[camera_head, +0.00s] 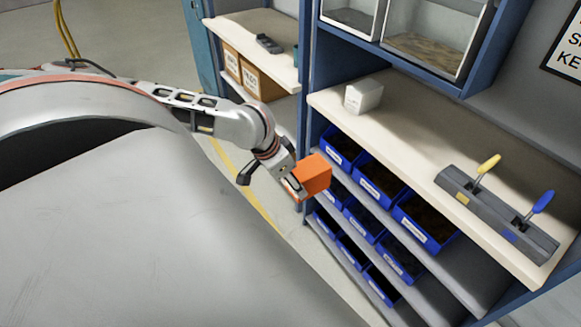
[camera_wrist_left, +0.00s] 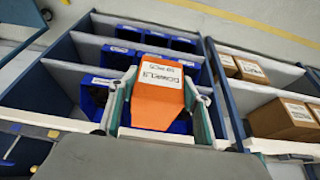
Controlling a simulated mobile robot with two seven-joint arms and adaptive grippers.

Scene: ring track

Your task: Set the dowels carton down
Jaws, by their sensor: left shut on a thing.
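The dowels carton (camera_head: 314,174) is a small orange box, held in the air in front of the blue-framed shelving in the head view. My left gripper (camera_head: 295,184) is shut on it from the left. In the left wrist view the carton (camera_wrist_left: 158,100) shows a white label on its far face, and the left gripper's fingers (camera_wrist_left: 160,92) lie along its two sides. The carton is beside the blue bins, apart from the wooden shelf top (camera_head: 410,130). My right gripper is in neither view.
A white box (camera_head: 363,96) stands near the left end of the shelf top. A grey block with yellow and blue handles (camera_head: 497,214) lies to the right, with bare wood between. Blue bins (camera_head: 425,222) fill the racks below. Brown cartons (camera_head: 262,82) sit further left.

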